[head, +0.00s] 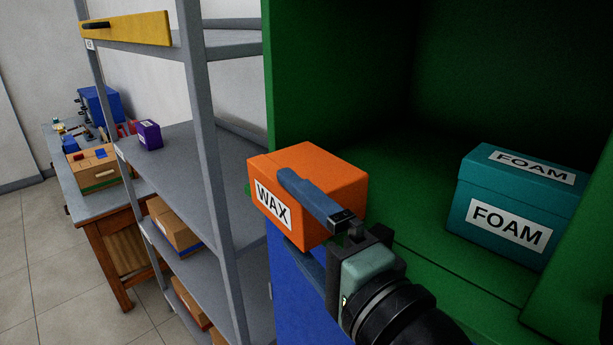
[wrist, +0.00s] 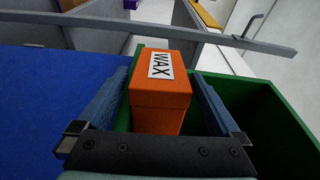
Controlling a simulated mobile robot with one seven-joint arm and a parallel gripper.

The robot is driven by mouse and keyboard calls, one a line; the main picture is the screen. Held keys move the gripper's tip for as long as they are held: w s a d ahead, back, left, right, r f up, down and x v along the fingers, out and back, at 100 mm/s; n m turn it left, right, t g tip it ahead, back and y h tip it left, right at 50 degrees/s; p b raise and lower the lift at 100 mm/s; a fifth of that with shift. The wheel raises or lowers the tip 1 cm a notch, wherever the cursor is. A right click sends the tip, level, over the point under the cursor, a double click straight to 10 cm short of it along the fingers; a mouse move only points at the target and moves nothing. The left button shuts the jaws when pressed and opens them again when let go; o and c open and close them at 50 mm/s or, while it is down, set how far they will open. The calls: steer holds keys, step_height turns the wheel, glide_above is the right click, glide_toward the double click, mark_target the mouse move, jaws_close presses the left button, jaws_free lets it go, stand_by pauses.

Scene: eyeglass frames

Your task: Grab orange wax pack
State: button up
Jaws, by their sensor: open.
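The orange wax pack (head: 325,178) is a box with a white WAX label, at the left front edge of the green compartment (head: 400,215) in the head view. It also shows in the wrist view (wrist: 158,100), upright between my two blue fingers. My gripper (head: 292,212) is open around the pack, one finger along its upper side and the other low beside it, partly hidden. In the wrist view my gripper (wrist: 165,85) has a finger on each side of the pack, with a narrow gap visible on the right. Whether the left finger touches it I cannot tell.
A teal foam box (head: 510,205) stands to the right inside the green compartment. A grey shelf rack (head: 185,160) with a purple box (head: 150,135) stands left. A wooden workbench (head: 110,205) is further left. The compartment floor between the two packs is clear.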

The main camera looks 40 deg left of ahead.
mark_target(284, 228)
steer(key=p+x, duration=0.1)
steer(key=x, duration=0.1)
steer(key=shift+a+r, duration=0.2)
steer(key=shift+a, duration=0.1)
steer(key=shift+w+a+f, duration=0.2)
steer(key=shift+a, duration=0.15)
steer(key=shift+c, duration=0.2)
steer(key=c, duration=1.4)
steer(key=shift+r, duration=0.1)
steer(key=shift+r+b, duration=0.5)
steer(key=shift+r, duration=4.5)
